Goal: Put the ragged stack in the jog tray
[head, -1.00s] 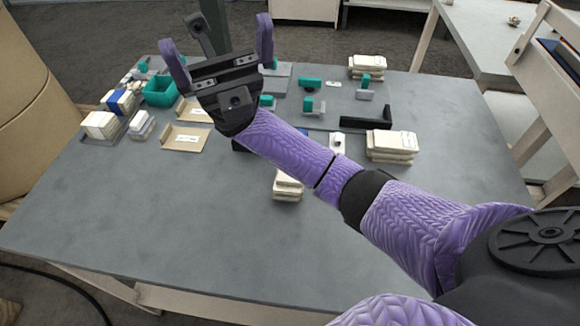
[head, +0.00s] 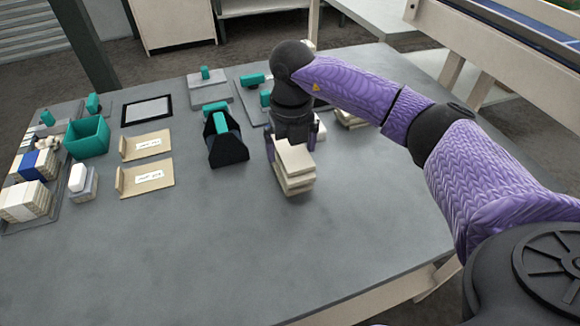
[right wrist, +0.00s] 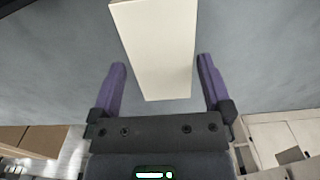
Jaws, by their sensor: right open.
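The ragged stack (head: 295,172) is a small pile of cream blocks or pads with uneven edges on the grey table. My right gripper (head: 296,140) points down at its far end, open, with a purple finger on either side. In the right wrist view the stack's pale top (right wrist: 157,50) reaches between the open fingers (right wrist: 160,85), with a gap on both sides. Two tan trays with a raised edge and white labels, a far one (head: 147,144) and a near one (head: 146,178), lie left; I cannot tell which thing is the jog tray. My left gripper is not in view.
A black holder with a teal part (head: 226,150) stands left of the stack. A teal bin (head: 87,138), a black-framed pad (head: 147,111) and banded stacks (head: 27,200) are further left. Another pale stack (head: 350,120) is partly behind my arm. The table's front is clear.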

